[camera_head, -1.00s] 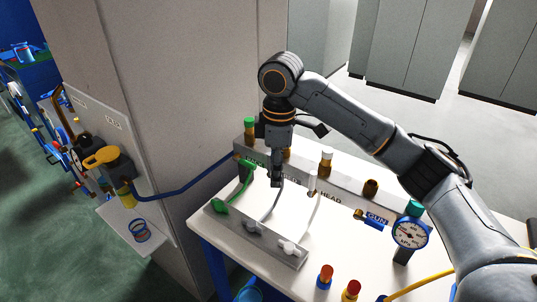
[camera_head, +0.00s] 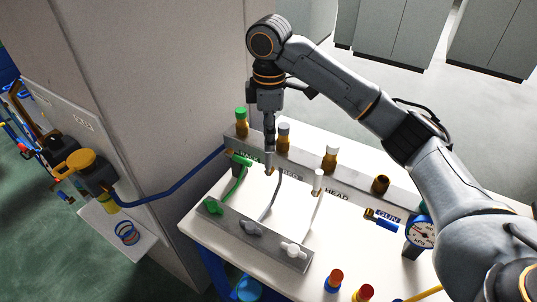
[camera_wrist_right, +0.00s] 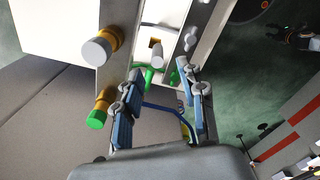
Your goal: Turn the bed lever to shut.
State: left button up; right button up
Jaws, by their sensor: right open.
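My left gripper is not in view.
A front block (camera_head: 255,238) holds green, grey and white hose fittings. A blue pipe (camera_head: 170,187) enters from the left. A gauge (camera_head: 421,233) stands at right.

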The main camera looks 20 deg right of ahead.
aim_at(268, 172)
jog(key=f, duration=0.4)
jog(key=shift+w, duration=0.3)
notch_tip(268, 172, down, 3)
jog(key=shift+r+p, duration=0.1)
jog(key=shift+p, duration=0.45)
jog(key=shift+f, duration=0.4)
jog(key=shift+c, duration=0.8)
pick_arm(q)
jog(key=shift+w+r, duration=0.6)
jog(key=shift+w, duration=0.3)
pick_arm(e)
grip_shut()
